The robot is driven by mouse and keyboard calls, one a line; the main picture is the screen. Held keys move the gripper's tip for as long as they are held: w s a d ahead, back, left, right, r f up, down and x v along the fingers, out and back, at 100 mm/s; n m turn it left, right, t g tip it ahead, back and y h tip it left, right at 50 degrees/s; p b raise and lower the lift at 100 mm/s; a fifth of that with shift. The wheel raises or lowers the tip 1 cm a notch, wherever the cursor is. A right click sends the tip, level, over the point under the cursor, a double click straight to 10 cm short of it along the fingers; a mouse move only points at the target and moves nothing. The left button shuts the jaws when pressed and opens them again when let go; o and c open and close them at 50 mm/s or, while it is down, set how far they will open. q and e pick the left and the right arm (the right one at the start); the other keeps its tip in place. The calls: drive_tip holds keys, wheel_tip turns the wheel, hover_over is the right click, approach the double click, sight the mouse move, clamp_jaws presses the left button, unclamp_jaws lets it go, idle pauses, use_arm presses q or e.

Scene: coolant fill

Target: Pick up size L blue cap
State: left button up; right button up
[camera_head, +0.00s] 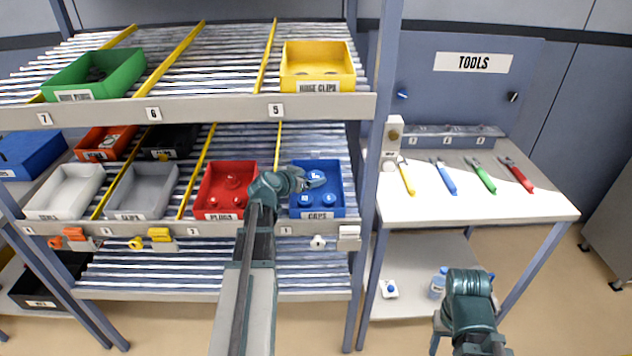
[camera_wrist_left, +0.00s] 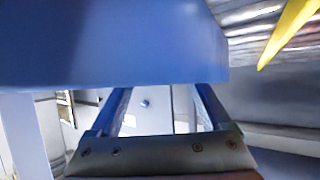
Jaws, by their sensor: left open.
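The blue bin (camera_head: 340,205) labelled CAPS stands on the middle shelf. Several blue caps lie in it, among them one at the back (camera_head: 315,175) and two at the front (camera_head: 304,199) (camera_head: 328,198). Their size letters are too small to read. My left gripper (camera_head: 314,181) is open above this bin, close to the back cap; I cannot tell whether they touch. In the left wrist view, a large blue surface (camera_wrist_left: 110,45), apparently the bin's wall, hides the fingertips. My right gripper (camera_head: 440,328) is low at the right, its fingers unclear.
A red bin (camera_head: 200,205) labelled PLUGS stands just left of the blue one. A yellow bin (camera_head: 318,80) is on the shelf above. A shelf post (camera_head: 372,150) rises on the right, beside a table (camera_head: 540,208) with several coloured tools.

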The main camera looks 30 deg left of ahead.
sight(314, 177)
use_arm(q)
drive_tip(key=x, duration=0.2)
drive_tip(key=shift+w+f+b, duration=0.15)
drive_tip(key=shift+w+b, duration=0.2)
drive_tip(key=shift+b, duration=0.05)
drive_tip(key=shift+s, duration=0.1)
drive_tip(key=shift+c, duration=0.4)
drive_tip(key=c, duration=1)
drive_tip(key=shift+c, duration=0.2)
wheel_tip(314, 177, up, 10)
drive_tip(key=p, duration=1)
